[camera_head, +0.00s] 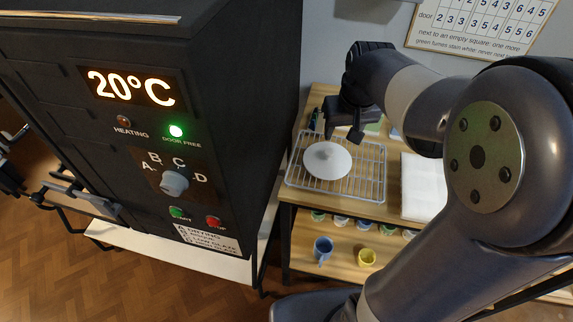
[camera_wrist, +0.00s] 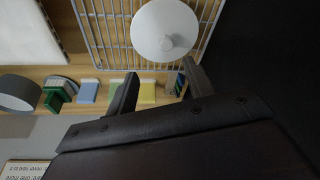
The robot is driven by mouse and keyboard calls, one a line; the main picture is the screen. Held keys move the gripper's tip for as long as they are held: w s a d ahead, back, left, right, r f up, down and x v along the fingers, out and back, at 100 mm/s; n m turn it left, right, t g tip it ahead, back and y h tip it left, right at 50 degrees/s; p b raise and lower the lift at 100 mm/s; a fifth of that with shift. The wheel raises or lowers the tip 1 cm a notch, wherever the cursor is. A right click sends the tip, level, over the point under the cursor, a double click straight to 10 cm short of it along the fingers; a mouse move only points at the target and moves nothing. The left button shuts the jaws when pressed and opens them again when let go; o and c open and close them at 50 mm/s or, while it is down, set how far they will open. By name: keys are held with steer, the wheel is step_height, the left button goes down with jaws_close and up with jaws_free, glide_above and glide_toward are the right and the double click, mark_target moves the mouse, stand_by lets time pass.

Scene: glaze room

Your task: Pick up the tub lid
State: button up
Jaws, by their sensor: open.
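The tub lid (camera_head: 327,160) is a round white disc with a small knob on top. It lies on a wire rack (camera_head: 370,187) on the wooden table, and it also shows in the wrist view (camera_wrist: 165,22) at the top middle. My gripper (camera_head: 343,135) is just beyond the lid and above the table, apart from the lid. In the wrist view its two dark fingers (camera_wrist: 160,90) are spread with nothing between them, and the lid's knob lies ahead of them.
A black kiln-like cabinet (camera_head: 160,120) stands close at the left of the rack. A white slab (camera_head: 422,187) lies right of the rack. Coloured blocks (camera_wrist: 88,91) and a grey ring (camera_wrist: 18,92) sit near the gripper. Cups, including a blue mug (camera_head: 323,247), stand on the lower shelf.

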glide_above(329, 152)
steer(key=s, duration=0.2)
steer(key=f, duration=0.5)
steer(key=shift+s+d, duration=0.2)
steer(key=shift+d, duration=0.15)
steer(key=shift+w+a+p+x, duration=0.15)
steer(key=shift+p+x, duration=0.1)
steer(key=shift+x, duration=1.15)
steer(key=shift+w+a+p+x, duration=0.1)
steer(key=shift+p+x, duration=0.1)
steer(key=shift+x, duration=1.25)
steer(key=shift+r, duration=0.1)
steer(key=shift+c, duration=0.3)
steer(key=c, duration=1)
